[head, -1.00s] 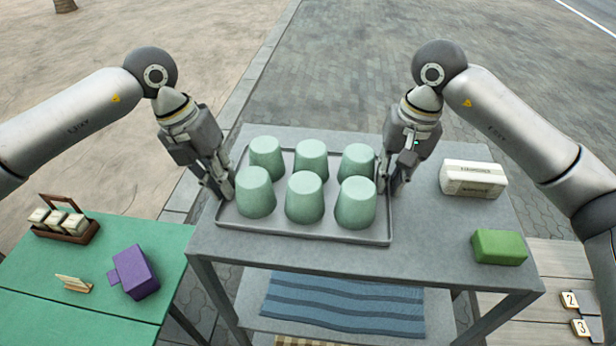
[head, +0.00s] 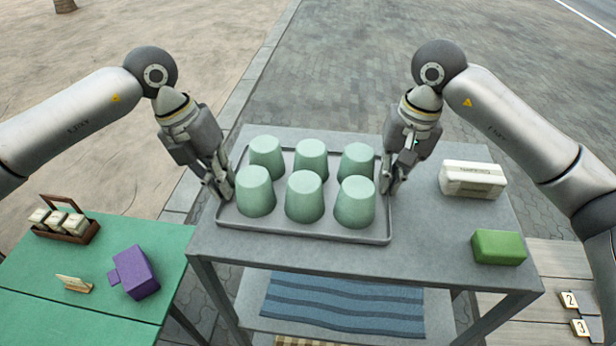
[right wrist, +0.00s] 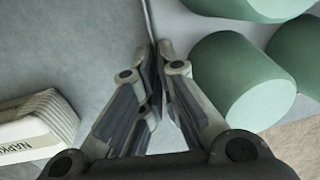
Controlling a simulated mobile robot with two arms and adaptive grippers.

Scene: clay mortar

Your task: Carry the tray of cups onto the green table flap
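The grey tray (head: 300,228) lies flat on the grey table and carries several upside-down pale green cups (head: 304,197) in two rows. My left gripper (head: 222,188) is at the tray's left rim, its fingers closed together on it. My right gripper (head: 388,184) is at the right rim. In the right wrist view, the right gripper (right wrist: 157,50) has its fingertips shut around the thin rim, beside the cups (right wrist: 228,75). The green table flap (head: 150,240) is at the lower left, apart from the grey table and crossed by a seam.
The grey table (head: 430,250) also holds a napkin pack (head: 472,180) and a green block (head: 498,247). A striped cloth (head: 345,303) lies on its lower shelf.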

